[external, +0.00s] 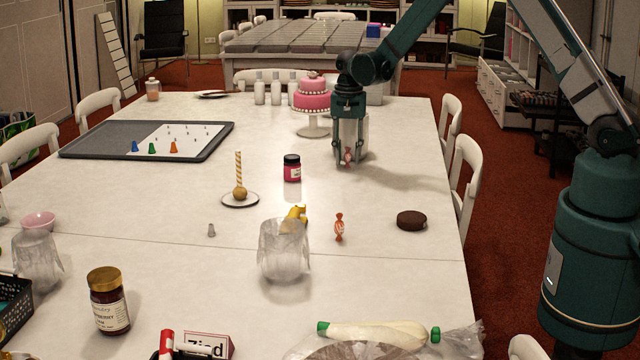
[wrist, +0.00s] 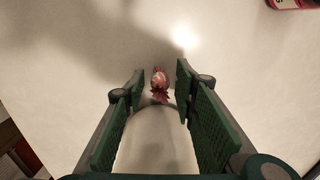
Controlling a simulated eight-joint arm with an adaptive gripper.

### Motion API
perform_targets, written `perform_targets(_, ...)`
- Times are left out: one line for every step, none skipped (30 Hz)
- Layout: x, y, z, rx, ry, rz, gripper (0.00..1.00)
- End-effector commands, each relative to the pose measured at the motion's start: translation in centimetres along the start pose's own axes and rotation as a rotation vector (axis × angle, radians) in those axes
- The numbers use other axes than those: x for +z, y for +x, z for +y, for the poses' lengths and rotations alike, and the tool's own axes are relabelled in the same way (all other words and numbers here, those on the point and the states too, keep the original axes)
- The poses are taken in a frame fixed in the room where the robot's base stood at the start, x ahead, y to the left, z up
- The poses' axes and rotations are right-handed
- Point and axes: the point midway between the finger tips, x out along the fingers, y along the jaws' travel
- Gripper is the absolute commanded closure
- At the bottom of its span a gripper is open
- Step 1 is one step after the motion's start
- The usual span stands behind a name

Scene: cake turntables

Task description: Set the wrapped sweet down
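A wrapped sweet (external: 348,155), pinkish red with twisted ends, is low at my gripper in the external view. In the wrist view the sweet (wrist: 160,85) lies between the fingertips, with a gap on each side. My gripper (external: 350,158) points down over the right part of the white table. In the wrist view its green fingers (wrist: 160,72) are spread apart. Whether the sweet touches the table is hard to tell. A second wrapped sweet (external: 339,227), orange-red and striped, lies on the table closer to the camera.
A pink cake on a white stand (external: 313,121) is behind my gripper to the left. A red jar with a black lid (external: 292,170) stands to the left. A pale, see-through shape (external: 362,130) shows between the fingers. A dark round disc (external: 411,220) lies nearer right.

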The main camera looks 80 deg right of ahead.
Motion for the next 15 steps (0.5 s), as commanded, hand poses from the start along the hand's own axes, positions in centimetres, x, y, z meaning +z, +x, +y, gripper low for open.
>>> perform_targets(0.0,-0.2,0.0,0.000,0.000,0.000,0.72)
perform_targets(0.0,-0.4,0.0,0.000,0.000,0.000,0.72)
perform_targets(0.0,-0.7,0.0,0.000,0.000,0.000,0.72)
perform_targets(0.0,-0.9,0.0,0.000,0.000,0.000,0.72)
perform_targets(0.0,-1.2,0.0,0.000,0.000,0.000,0.72)
perform_targets(0.0,-1.6,0.0,0.000,0.000,0.000,0.72)
perform_targets(0.0,-1.9,0.0,0.000,0.000,0.000,0.72)
perform_targets(0.0,-2.3,0.0,0.000,0.000,0.000,0.72)
perform_targets(0.0,-2.9,0.0,0.000,0.000,0.000,0.72)
perform_targets(0.0,-3.4,0.0,0.000,0.000,0.000,0.72)
perform_targets(0.0,-3.8,0.0,0.000,0.000,0.000,0.72)
perform_targets(0.0,-4.4,0.0,0.000,0.000,0.000,0.72)
perform_targets(0.0,-4.9,0.0,0.000,0.000,0.000,0.72)
perform_targets(0.0,-5.4,0.0,0.000,0.000,0.000,0.72)
perform_targets(0.0,-6.1,0.0,0.000,0.000,0.000,0.72)
